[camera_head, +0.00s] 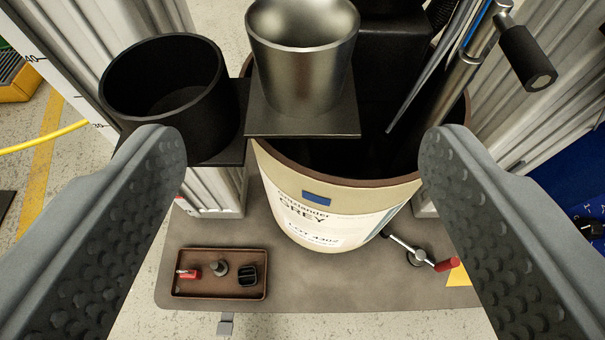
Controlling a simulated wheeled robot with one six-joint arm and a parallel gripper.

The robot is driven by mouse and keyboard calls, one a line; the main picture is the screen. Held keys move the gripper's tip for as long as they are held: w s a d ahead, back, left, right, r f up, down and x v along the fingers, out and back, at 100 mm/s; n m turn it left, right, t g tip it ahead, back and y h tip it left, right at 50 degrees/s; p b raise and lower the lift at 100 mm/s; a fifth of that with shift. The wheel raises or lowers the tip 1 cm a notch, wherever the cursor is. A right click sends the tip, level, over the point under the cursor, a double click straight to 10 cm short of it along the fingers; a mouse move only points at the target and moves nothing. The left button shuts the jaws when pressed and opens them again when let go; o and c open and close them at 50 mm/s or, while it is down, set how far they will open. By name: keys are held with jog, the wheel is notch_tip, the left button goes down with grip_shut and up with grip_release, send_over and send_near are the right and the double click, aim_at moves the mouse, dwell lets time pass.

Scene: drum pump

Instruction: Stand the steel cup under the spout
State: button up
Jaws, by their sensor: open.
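The steel cup (305,70) stands upright, mouth up, on a small dark square plate (300,125) at the drum's near rim, top centre of the view. Its upper edge is cut by the frame. My gripper (300,148) is open and empty, its two grey studded fingers wide apart. The cup lies beyond the fingertips, between them in the picture and touching neither. I cannot make out a spout for certain; a dark block (395,30) shows behind the cup.
A black round holder (165,85) sits left of the cup. The beige drum (320,205) is below. A metal tube with a black handle (527,57) rises at right. A brown tray (220,285) with small parts and a red-ended lever (445,264) lie lower down.

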jog(key=shift+v, duration=0.95)
jog(key=s+r+t, duration=0.2)
jog(key=s+r, duration=0.7)
jog(key=s, duration=0.4)
jog(key=s+r+t, duration=0.2)
jog(key=s+r, duration=0.7)
jog(key=s, duration=0.4)
jog(key=shift+s+r, duration=0.3)
jog(key=shift+s, duration=0.05)
jog(key=shift+d, duration=0.1)
